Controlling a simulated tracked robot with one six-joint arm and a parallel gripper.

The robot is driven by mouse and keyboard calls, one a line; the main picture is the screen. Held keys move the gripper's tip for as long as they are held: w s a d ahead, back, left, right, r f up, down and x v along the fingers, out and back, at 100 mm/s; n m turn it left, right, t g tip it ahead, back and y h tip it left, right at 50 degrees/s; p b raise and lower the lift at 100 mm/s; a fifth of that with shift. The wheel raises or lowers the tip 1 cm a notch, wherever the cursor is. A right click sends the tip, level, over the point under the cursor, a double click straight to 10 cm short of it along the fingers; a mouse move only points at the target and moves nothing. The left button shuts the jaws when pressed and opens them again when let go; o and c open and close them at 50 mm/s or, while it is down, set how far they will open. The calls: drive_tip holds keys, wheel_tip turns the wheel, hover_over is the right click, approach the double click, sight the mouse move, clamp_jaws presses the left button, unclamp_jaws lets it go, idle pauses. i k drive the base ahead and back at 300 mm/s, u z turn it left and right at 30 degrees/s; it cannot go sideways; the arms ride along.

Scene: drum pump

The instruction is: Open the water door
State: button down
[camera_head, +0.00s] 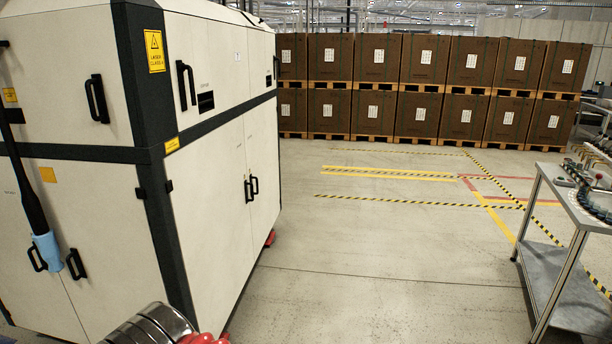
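A large cream cabinet with dark edge trim (148,75) fills the left. Several closed doors with black handles show on its two visible sides. The lower doors on its right-hand side (215,195) have a pair of handles (251,188) near the middle. The upper doors there (215,65) carry a long handle and a dark slot. The left-hand face has an upper panel (60,70) and lower doors (100,240) with two handles. I cannot read which door is the water door. My gripper is not recognisable in this view.
A dark rod with a light-blue end (46,250) crosses the left-hand face. A ribbed metal cylinder (150,327) is cut off at the bottom. A metal workbench (570,215) stands right. Stacked brown boxes (420,85) line the back. The floor between is clear.

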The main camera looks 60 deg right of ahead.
sight(259, 124)
drive_tip(key=z, duration=0.4)
drive_tip(key=k, duration=0.65)
drive_tip(key=z, duration=0.75)
drive_tip(key=i, duration=0.45)
drive_tip(key=z, duration=0.8)
drive_tip(key=i, duration=0.6)
drive_tip(key=z, duration=0.45)
drive_tip(key=i, duration=1.45)
drive_tip(key=u, duration=0.6)
drive_tip(key=i, duration=0.5)
drive_tip(key=u, duration=0.4)
